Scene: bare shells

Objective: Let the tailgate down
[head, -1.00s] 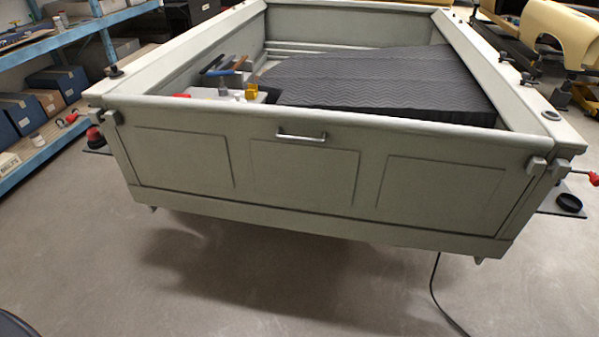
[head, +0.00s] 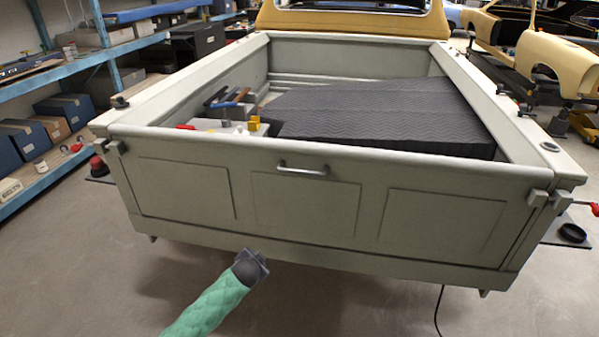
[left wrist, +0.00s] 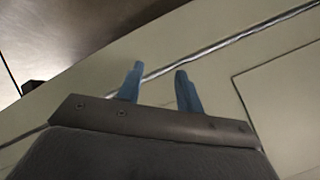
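The tailgate (head: 300,205) is a pale grey-green panel at the rear of the truck bed, upright and closed. A metal pull handle (head: 303,170) sits near its top edge, in the middle. Blocky latch pieces sit at its left top corner (head: 116,148) and right top corner (head: 537,199). My left gripper (head: 260,257) is in front of the tailgate's lower edge, below and left of the handle. In the left wrist view its two blue fingers (left wrist: 159,70) are apart with nothing between them, and the pale panel (left wrist: 215,60) lies beyond. My right gripper is not in view.
The bed holds a dark ridged mat (head: 375,110) and several tools (head: 228,100) at the left. Blue shelving (head: 100,60) stands at the left. A black cable (head: 438,310) lies on the floor at the right. The floor in front of the tailgate is otherwise clear.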

